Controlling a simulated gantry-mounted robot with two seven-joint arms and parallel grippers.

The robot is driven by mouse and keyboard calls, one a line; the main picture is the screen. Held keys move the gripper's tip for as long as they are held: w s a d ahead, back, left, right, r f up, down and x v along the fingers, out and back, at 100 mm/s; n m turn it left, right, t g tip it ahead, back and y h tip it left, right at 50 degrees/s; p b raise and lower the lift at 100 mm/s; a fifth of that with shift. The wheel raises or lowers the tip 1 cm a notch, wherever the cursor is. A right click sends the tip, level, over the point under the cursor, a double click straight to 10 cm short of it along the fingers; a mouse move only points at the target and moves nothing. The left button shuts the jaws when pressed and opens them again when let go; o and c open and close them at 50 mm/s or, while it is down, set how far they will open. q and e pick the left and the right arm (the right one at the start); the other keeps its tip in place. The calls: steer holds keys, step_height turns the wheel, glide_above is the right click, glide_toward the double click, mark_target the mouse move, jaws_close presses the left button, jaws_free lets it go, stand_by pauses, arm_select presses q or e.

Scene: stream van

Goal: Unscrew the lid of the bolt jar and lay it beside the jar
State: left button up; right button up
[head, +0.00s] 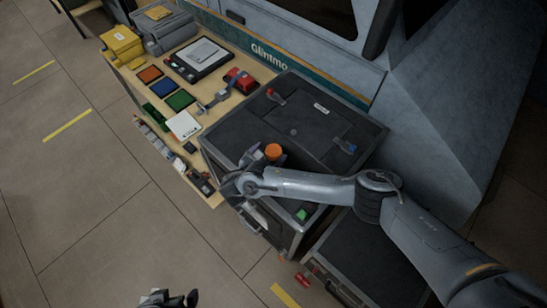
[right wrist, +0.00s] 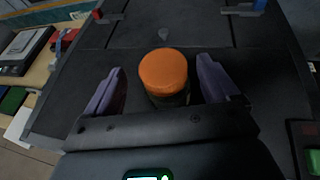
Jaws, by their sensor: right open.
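The bolt jar shows its round orange lid (head: 273,151) on top of the dark case. In the right wrist view the lid (right wrist: 163,70) sits on the jar (right wrist: 170,99), whose body is dark and mostly hidden below it. My right gripper (head: 254,165) is open, just beside the jar. In the right wrist view its two purple-grey fingers stand to the left and right of the jar, with a gap on each side. My left gripper (head: 166,299) is only partly in view at the bottom edge, away from the case; its jaws are unclear.
A wooden bench (head: 210,165) with coloured trays, a red item (head: 239,80) and a yellow box (head: 121,45) stands to the left.

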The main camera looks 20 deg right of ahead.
mark_target(276, 147)
steer(key=shift+f+x, duration=0.1)
steer(key=shift+x, duration=1.15)
steer(key=shift+f+x, duration=0.15)
steer(key=shift+x, duration=1.05)
steer(key=shift+s, duration=0.2)
steer(key=c, duration=1.3)
steer(key=shift+c, duration=0.2)
steer(key=shift+r, duration=0.85)
step_height(276, 147, up, 3)
steer(key=shift+f, duration=0.15)
steer(key=s+d+r+p, duration=0.2)
steer(key=s+d+r, duration=0.4)
steer(key=s+d, duration=0.2)
steer(key=shift+d+r, duration=0.3)
steer(key=shift+r, duration=0.05)
